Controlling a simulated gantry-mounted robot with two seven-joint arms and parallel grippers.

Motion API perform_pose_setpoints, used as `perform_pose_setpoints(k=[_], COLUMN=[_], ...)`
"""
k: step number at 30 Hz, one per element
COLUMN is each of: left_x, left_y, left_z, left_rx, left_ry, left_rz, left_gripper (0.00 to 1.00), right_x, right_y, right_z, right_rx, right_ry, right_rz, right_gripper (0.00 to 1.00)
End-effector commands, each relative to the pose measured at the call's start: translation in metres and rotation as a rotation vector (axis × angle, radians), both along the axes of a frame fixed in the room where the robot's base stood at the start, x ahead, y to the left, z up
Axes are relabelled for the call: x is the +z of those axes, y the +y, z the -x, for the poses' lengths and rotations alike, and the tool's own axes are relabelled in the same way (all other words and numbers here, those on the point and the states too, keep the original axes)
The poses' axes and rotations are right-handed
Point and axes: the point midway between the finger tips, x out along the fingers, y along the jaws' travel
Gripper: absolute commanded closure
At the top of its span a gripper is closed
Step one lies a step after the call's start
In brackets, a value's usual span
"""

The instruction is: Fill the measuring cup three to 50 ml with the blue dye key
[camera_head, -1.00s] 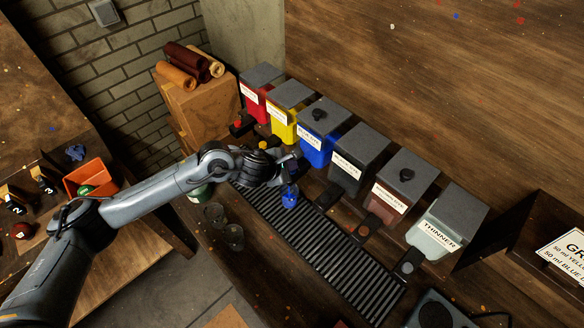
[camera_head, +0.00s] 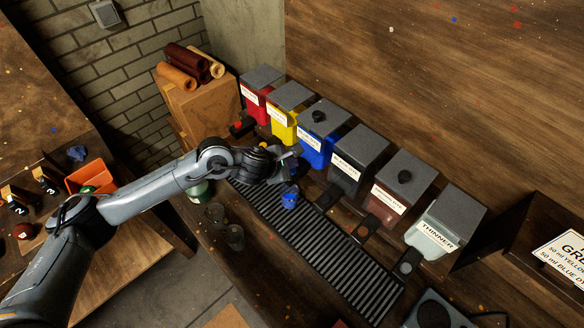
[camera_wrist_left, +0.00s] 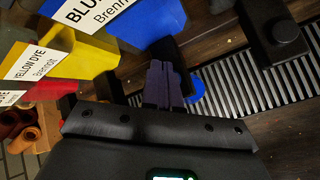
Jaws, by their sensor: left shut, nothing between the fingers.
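The blue dye dispenser (camera_head: 316,148) stands third in the row, and its label shows in the left wrist view (camera_wrist_left: 97,12). A small measuring cup (camera_head: 290,200) with blue in it stands on the slotted grate below it. Its number and fill level are too small to read. Part of something blue, likely this cup, shows behind my fingers in the left wrist view (camera_wrist_left: 196,86). My left gripper (camera_head: 298,160) is shut and empty at the front of the blue dispenser, above the cup. Its fingertips (camera_wrist_left: 164,72) are beside the dark tap key, which they partly hide; contact is unclear.
Red (camera_head: 256,97), yellow (camera_head: 284,124), black (camera_head: 350,168), brown (camera_head: 388,205) and thinner (camera_head: 436,235) dispensers flank the blue one. Clear cups (camera_head: 234,236) stand left of the grate (camera_head: 335,255). The grate's lower part is free.

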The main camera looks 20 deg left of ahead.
Motion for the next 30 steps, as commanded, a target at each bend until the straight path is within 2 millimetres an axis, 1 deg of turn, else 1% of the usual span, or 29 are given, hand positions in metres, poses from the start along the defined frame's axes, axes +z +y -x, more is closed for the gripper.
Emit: perform_pose_setpoints(k=[10, 14, 27, 30], left_x=[0.001, 0.006, 0.045, 0.050], left_y=[0.000, 0.000, 0.000, 0.000], left_z=[0.000, 0.000, 0.000, 0.000], left_rx=[0.001, 0.000, -0.001, -0.001], left_ry=[-0.001, -0.001, -0.002, -0.001], left_rz=[0.000, 0.000, 0.000, 0.001], left_gripper=[1.00, 1.00, 1.00, 1.00], right_x=[0.000, 0.003, 0.028, 0.031], right_y=[-0.001, -0.001, 0.000, 0.000], right_z=[0.000, 0.000, 0.000, 0.000], right_rx=[0.004, 0.004, 0.002, 0.000], right_ry=[0.000, 0.000, 0.000, 0.000], right_rz=[0.005, 0.005, 0.002, 0.000], right_gripper=[0.57, 0.57, 0.57, 0.57])
